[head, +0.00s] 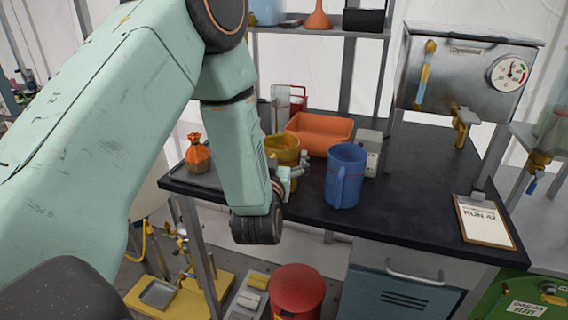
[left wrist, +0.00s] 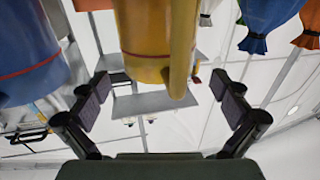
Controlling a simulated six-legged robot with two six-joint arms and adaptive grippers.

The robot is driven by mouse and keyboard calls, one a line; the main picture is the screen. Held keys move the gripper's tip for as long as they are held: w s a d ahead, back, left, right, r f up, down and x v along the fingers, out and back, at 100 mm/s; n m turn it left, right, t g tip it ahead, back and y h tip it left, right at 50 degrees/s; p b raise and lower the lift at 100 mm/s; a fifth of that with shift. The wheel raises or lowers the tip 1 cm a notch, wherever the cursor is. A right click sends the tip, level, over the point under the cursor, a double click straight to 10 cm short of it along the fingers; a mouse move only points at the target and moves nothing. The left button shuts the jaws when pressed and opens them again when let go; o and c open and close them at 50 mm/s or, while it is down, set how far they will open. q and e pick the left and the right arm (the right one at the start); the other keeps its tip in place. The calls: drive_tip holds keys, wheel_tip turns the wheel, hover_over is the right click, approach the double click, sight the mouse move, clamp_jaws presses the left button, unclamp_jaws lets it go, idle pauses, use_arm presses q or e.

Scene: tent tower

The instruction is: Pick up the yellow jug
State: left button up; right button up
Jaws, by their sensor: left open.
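The yellow jug (head: 283,147) stands on the black bench top, partly hidden behind my left forearm. My left gripper (head: 296,170) is at its near side, mostly hidden by the wrist. In the left wrist view the yellow jug (left wrist: 143,40) fills the top middle, with its handle toward me. The two fingers of the left gripper (left wrist: 163,98) are spread wide on either side of the jug, with gaps between pads and jug. The gripper is open and empty. My right gripper is not in view.
A blue jug (head: 345,176) stands close to the right of the yellow one. An orange tray (head: 320,133) lies behind. An orange tied bag (head: 197,154) sits to the left. A clipboard (head: 484,221) lies at the right; the bench between it and the blue jug is clear.

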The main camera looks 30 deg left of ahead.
use_arm(q)
drive_tip(key=x, duration=0.4)
drive_tip(key=shift+s, duration=0.1)
drive_tip(key=shift+d+r, duration=0.1)
drive_tip(key=shift+d, duration=0.05)
drive_tip(key=shift+c, duration=0.5)
drive_tip(key=c, duration=1.4)
